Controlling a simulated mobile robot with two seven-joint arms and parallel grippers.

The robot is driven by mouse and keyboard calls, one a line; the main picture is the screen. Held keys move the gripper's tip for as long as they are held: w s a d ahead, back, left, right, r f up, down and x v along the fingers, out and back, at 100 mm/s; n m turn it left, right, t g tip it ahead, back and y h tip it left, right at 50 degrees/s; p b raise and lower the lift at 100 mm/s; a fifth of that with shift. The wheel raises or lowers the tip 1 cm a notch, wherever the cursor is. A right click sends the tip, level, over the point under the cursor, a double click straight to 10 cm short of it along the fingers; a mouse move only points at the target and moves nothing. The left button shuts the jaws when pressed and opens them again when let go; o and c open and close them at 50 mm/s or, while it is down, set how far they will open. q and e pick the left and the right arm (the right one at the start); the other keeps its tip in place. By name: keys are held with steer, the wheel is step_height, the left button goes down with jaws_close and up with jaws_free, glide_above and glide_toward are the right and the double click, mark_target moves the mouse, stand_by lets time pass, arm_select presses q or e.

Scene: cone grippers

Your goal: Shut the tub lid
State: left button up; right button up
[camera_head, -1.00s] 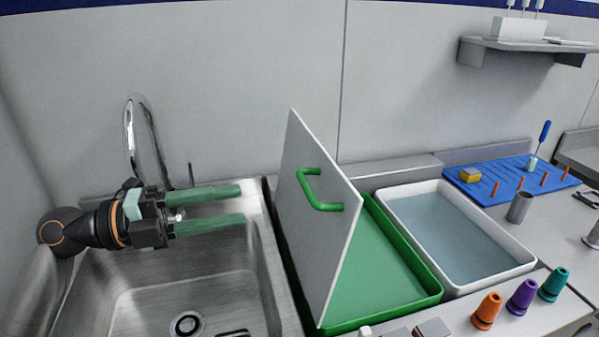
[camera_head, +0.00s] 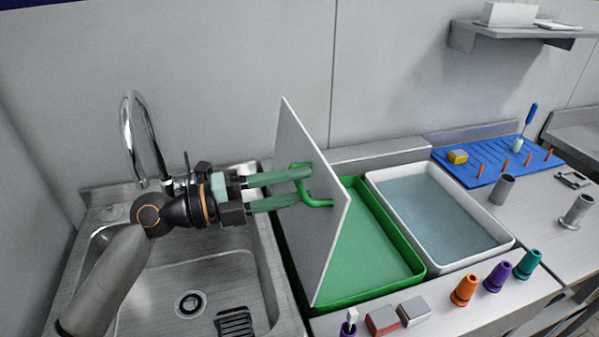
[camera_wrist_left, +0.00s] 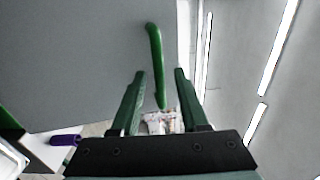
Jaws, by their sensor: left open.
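The grey tub lid (camera_head: 290,140) stands steeply open along the left side of the green tub (camera_head: 419,265). Its green handle (camera_head: 318,202) is on the face toward me. My left gripper (camera_head: 305,187) is open, with its green fingertips overlapping the handle area in the head view. My right gripper is not in view.
A sink (camera_head: 150,290) with a tall faucet (camera_head: 127,130) lies left of the tub. A white basin of water (camera_head: 505,243) adjoins its right side. Orange (camera_head: 464,290), purple (camera_head: 497,276) and teal (camera_head: 527,264) cones stand at the front right. Small blocks (camera_head: 413,312) sit in front.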

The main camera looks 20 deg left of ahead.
arm_select(q)
steer(key=shift+w+d, duration=0.35)
steer(key=shift+d, duration=0.1)
jaws_close()
stand_by(1.2)
